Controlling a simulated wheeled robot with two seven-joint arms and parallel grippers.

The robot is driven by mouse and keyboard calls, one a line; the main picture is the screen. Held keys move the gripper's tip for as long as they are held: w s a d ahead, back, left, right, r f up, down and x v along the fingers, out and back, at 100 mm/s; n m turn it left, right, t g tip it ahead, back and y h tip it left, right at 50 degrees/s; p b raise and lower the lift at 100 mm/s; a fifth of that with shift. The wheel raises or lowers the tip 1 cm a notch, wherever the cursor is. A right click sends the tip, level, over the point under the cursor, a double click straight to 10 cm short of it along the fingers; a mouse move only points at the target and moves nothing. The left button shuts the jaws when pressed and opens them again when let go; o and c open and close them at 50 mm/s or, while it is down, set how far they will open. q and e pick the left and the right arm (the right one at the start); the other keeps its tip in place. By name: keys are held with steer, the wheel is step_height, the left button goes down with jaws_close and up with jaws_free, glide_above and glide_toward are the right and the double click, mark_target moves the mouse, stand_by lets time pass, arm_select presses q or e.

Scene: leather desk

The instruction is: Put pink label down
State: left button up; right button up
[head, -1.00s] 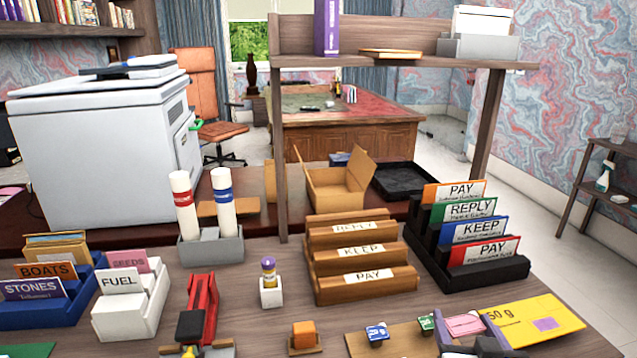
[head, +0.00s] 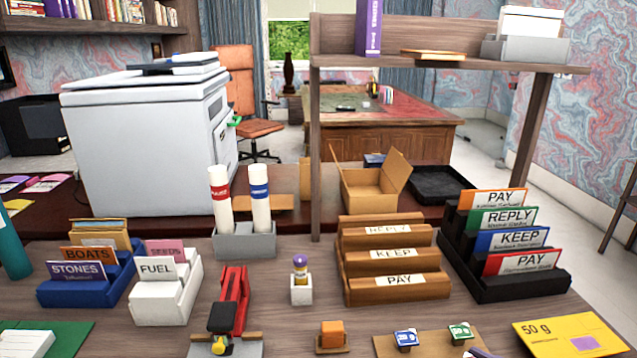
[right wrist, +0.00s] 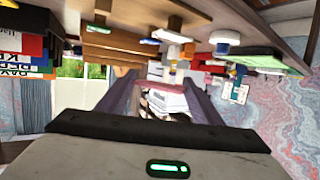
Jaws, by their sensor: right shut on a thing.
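My right gripper (right wrist: 162,88) shows its two dark purple fingers in the right wrist view. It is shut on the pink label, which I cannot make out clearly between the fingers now. A pink SEEDS card (head: 164,249) stands in the white card holder (head: 160,303) behind the FUEL card (head: 157,268). Pink labels (head: 48,183) lie on the far left surface. My left gripper is not in view.
A wooden tiered rack (head: 394,290) and a black rack with cards (head: 520,288) stand at centre and right. A blue card holder (head: 87,290), red stapler (head: 234,299), stamps (head: 405,339) and a yellow envelope (head: 570,337) crowd the front. Bare desk shows between them.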

steer(key=s+a+r+n+g+y, duration=0.3)
steer(key=s+r+n+g+y, duration=0.15)
steer(key=r, duration=0.35)
steer(key=w+f+m+t+h, duration=0.1)
steer(key=f, duration=0.1)
steer(key=w+d+f+m+t+h, duration=0.1)
steer(key=f, duration=0.2)
steer(key=w+d+f+m+t+h, duration=0.1)
steer(key=f+t+h, duration=0.1)
steer(key=shift+w+d+f+m, duration=0.1)
steer(key=shift+w+f+m, duration=0.1)
steer(key=shift+w+m, duration=0.2)
steer(key=w+d+f+m+t+h, duration=0.1)
steer(key=w+d+f+m+h, duration=0.1)
steer(key=w+d+f+m+t+h, duration=0.1)
steer(key=d+f+m+h, duration=0.1)
steer(key=m+h, duration=0.1)
steer(key=shift+w+d+t+h, duration=0.2)
steer(key=shift+w+t+h, duration=0.15)
steer(key=d+m+h, duration=0.1)
steer(key=w+d+m+h, duration=0.1)
steer(key=shift+w+h, duration=0.2)
steer(key=shift+h, duration=0.2)
steer(key=r+m+h, duration=0.1)
steer(key=w+d+r+m+h, duration=0.1)
steer(key=w+r+m+h, duration=0.1)
steer(key=r+h, duration=0.1)
steer(key=shift+d+m, duration=0.25)
steer(key=shift+d, duration=0.05)
steer(key=shift+r+h, duration=0.3)
